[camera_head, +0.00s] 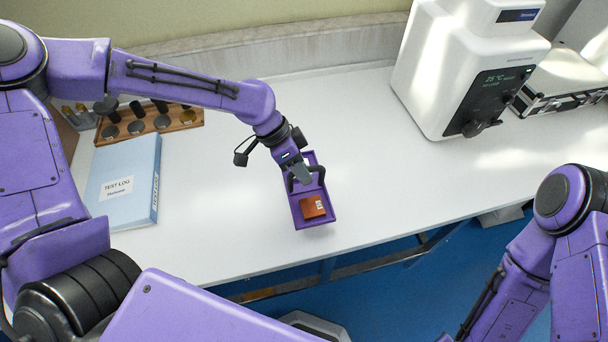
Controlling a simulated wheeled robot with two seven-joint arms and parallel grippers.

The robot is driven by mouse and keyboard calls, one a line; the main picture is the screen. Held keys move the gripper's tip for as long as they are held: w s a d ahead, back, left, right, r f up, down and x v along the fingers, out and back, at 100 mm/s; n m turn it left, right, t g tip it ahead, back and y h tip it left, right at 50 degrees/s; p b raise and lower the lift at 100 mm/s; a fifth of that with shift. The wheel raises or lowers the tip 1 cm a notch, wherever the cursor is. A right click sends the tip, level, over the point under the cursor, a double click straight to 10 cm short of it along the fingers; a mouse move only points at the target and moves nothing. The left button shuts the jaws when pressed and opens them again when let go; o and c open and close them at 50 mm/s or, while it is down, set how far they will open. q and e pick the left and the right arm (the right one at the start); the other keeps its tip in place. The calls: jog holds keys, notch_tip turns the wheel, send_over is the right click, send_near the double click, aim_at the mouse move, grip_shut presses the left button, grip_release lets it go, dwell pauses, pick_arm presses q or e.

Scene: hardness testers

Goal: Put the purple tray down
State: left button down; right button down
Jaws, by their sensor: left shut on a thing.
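The purple tray (324,218) is a small shallow rectangular tray near the front edge of the white table. An orange-brown block (313,207) with a small white label lies in its nearer end. My left gripper (306,178) is above the tray's farther half and is shut on it, partly hiding that half. I cannot tell whether the tray's underside touches the table or is a little above it. My right arm shows at the lower right, but its gripper is out of view.
A blue test log binder (125,182) lies at the left, with a wooden rack (150,122) of dark round pieces behind it. The table (400,165) is clear right of the tray.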

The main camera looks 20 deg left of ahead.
aim_at(311, 188)
pick_arm(q)
jog(key=shift+w+f, duration=0.35)
jog(key=shift+w+f+p, duration=0.15)
jog(key=shift+f+p, duration=0.1)
jog(key=shift+f, duration=0.7)
jog(key=shift+w+f+p, duration=0.1)
jog(key=shift+f+p, duration=0.1)
jog(key=shift+f, duration=0.7)
jog(key=c, duration=1)
grip_release()
jog(key=shift+s, duration=0.1)
jog(key=v, duration=1.2)
jog(key=shift+r, duration=0.15)
